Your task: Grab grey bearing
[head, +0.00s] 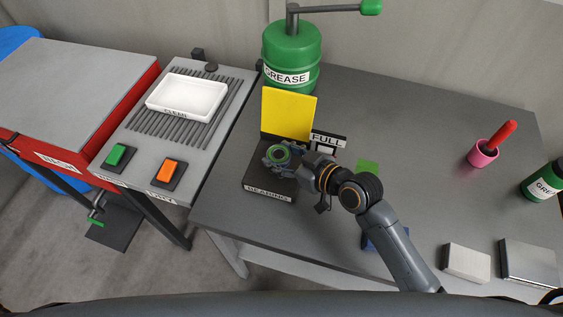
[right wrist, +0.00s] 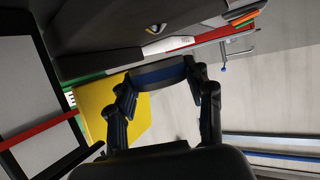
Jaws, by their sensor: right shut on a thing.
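In the right wrist view, the fingers (right wrist: 160,90) close on a dark grey piece with a blue band (right wrist: 157,73). I cannot tell whether the bearing still touches the block. My left gripper is not in view.
Behind the block stand a yellow panel (head: 288,112) and a green GREASE drum (head: 291,55). A FULL sign (head: 327,139) is close beside my gripper. A white CLEAN tray (head: 187,96) lies on the left bench.

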